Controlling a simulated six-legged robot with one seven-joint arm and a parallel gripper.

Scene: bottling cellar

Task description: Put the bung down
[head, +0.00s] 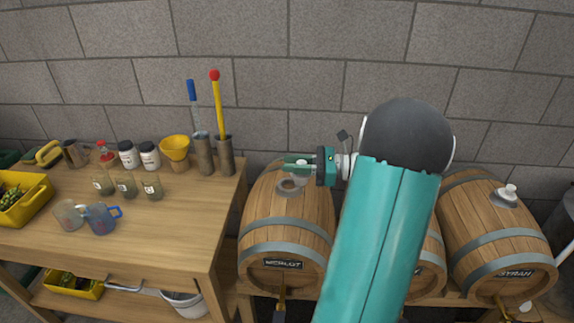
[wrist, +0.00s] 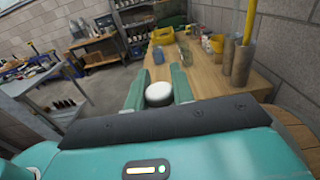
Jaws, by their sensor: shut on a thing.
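My gripper (head: 293,163) is above the Merlot barrel (head: 290,222) in the head view, with its fingers pointing left. It is shut on a white bung (head: 300,168). In the wrist view the round white top of the bung (wrist: 159,94) sits between the two green fingers of my gripper (wrist: 158,88). The barrel's bung hole (head: 289,186) shows as a dark opening in a grey plate, just below and left of the bung. The bung looks apart from the hole. Its lower end is partly hidden.
The wooden table (head: 165,225) left of the barrel holds jars, jugs, a yellow funnel (head: 175,148) and tall metal cylinders (head: 226,155) near the barrel. The Syrah barrel (head: 497,235) at right has a white bung (head: 508,191) in its top. A block wall stands behind.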

